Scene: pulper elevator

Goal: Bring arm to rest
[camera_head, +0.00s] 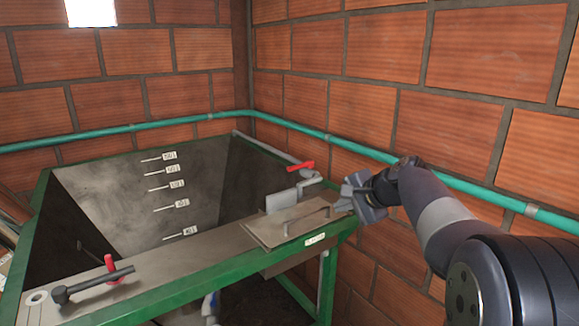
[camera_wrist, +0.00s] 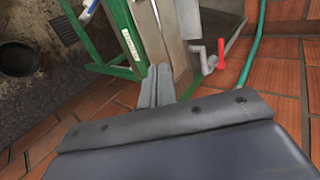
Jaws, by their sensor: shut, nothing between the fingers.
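My gripper (camera_head: 360,196) is shut and empty at the right end of the hopper's front ledge in the head view. My arm reaches in from the lower right. In the wrist view my gripper's fingers (camera_wrist: 157,85) are together, with the ledge and green frame beyond them. The fingers appear close to the ledge's right end; I cannot tell whether they touch it.
The metal hopper (camera_head: 90,195) has a green frame (camera_head: 190,292). A red-handled valve (camera_head: 301,166), also in the wrist view (camera_wrist: 221,54), stands near my gripper. A green pipe (camera_head: 470,189) runs along the brick wall. A black bucket (camera_wrist: 17,59) stands on the floor.

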